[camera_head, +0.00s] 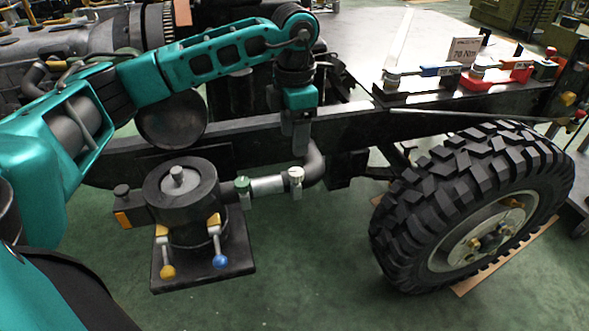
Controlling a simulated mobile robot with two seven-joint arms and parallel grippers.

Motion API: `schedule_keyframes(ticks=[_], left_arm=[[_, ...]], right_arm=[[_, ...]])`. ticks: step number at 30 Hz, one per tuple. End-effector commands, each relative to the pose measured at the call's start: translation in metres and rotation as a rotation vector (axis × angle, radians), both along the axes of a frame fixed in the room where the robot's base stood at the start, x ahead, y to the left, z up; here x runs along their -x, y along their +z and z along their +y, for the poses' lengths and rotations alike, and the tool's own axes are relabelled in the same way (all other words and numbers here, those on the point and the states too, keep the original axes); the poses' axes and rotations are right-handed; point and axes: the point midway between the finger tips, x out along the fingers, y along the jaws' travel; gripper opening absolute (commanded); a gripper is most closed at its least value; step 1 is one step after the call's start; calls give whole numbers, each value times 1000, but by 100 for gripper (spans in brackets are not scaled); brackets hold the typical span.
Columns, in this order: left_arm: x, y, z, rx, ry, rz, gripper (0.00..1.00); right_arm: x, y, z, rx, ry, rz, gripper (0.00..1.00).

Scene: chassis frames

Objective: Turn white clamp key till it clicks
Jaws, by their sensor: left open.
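The white clamp key (296,174) sits on a clamp at the right end of a short silver pipe piece (268,185), where a dark bent pipe (315,160) joins it. A green clamp key (242,183) sits at the pipe piece's left end, beside the black round housing (183,190). My left gripper (300,150) points down from the teal arm, open and empty, just above the white key and apart from it. The exact gap between its fingers is hard to see. My right gripper is not in view.
A dark chassis rail (240,137) runs behind the pipe. A big tyre (470,210) stands at the right. Wrenches and a "70 Nm" sign (465,50) lie on the rail. Blue (220,262) and yellow (168,271) knobbed levers hang from the housing. The green floor in front is clear.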

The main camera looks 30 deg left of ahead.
Motion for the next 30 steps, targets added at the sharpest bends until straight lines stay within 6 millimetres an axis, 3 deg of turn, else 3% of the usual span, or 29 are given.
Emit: schedule_keyframes(ticks=[3, 12, 25, 30], left_arm=[[1, -31, 0, 0, 0, 4, 61], [0, -78, 0, 1, -1, 1, 61], [0, -88, 0, 2, -2, -1, 61], [0, -87, -1, 2, -2, -1, 46]], right_arm=[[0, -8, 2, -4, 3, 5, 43], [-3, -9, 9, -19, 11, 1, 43], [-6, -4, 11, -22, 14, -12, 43], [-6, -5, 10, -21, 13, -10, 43]])
